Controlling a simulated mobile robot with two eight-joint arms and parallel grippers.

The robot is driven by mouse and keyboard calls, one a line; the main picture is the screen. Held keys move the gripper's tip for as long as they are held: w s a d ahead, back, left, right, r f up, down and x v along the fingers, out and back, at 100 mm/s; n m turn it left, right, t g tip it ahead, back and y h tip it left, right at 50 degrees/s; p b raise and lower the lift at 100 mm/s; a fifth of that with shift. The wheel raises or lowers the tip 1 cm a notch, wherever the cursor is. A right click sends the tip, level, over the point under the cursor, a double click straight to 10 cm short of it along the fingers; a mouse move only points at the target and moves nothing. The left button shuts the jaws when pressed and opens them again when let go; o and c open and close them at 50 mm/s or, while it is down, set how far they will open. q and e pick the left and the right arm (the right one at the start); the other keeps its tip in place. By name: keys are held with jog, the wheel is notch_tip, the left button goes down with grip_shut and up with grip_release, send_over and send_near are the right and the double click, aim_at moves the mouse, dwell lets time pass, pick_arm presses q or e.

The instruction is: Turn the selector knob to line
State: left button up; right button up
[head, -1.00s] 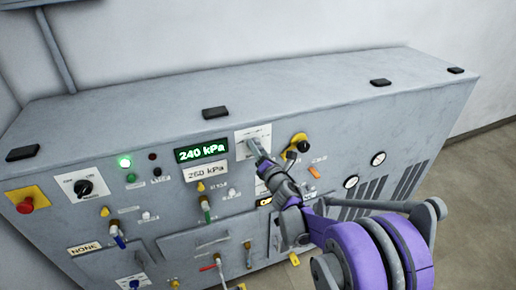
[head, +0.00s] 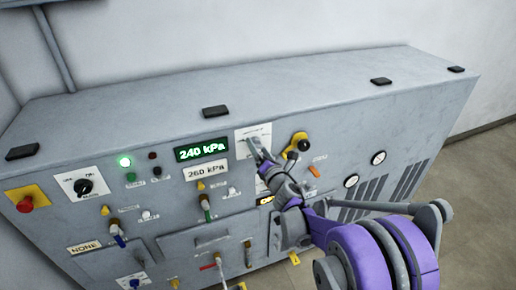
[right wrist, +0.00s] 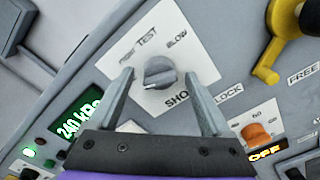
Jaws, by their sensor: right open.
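The selector knob (right wrist: 159,72) is a small grey knob on a white label plate (right wrist: 185,28) in the right wrist view. Printed words around it include TEST and BLOW; a word at the upper left is too blurred to read, and a finger partly covers the lower right lettering. My right gripper (right wrist: 158,78) is open, with one finger on each side of the knob and gaps showing between. In the head view the right gripper (head: 256,147) is at the same plate (head: 253,132) and largely hides the knob. My left gripper is not in view.
A green display (head: 201,150) reading 240 kPa sits left of the plate. A yellow valve handle (head: 297,143) is close on the right. An orange knob (right wrist: 257,134) is below right in the wrist view. A red button (head: 27,204) is at the far left.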

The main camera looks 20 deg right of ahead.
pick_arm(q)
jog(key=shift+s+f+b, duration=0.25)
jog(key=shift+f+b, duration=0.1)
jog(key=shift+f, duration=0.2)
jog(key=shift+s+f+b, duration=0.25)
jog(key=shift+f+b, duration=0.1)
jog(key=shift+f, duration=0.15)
pick_arm(e)
jog(key=s, duration=1)
jog(key=shift+a, duration=0.3)
jog(key=shift+s, duration=0.1)
jog(key=s+a+f+m+g, duration=0.3)
jog(key=s+f+m+g, duration=0.1)
jog(key=s+m, duration=0.4)
jog(key=s+a+f+m+g, duration=0.4)
jog(key=s+m, duration=0.4)
jog(key=m, duration=0.1)
jog(key=s+a+f+m+g+y, duration=0.1)
jog(key=s+a+f+m+g, duration=0.3)
jog(key=s+m, duration=0.5)
jog(key=shift+a+f+m, duration=0.2)
jog(key=shift+f+m, duration=0.1)
jog(key=shift+f, duration=0.2)
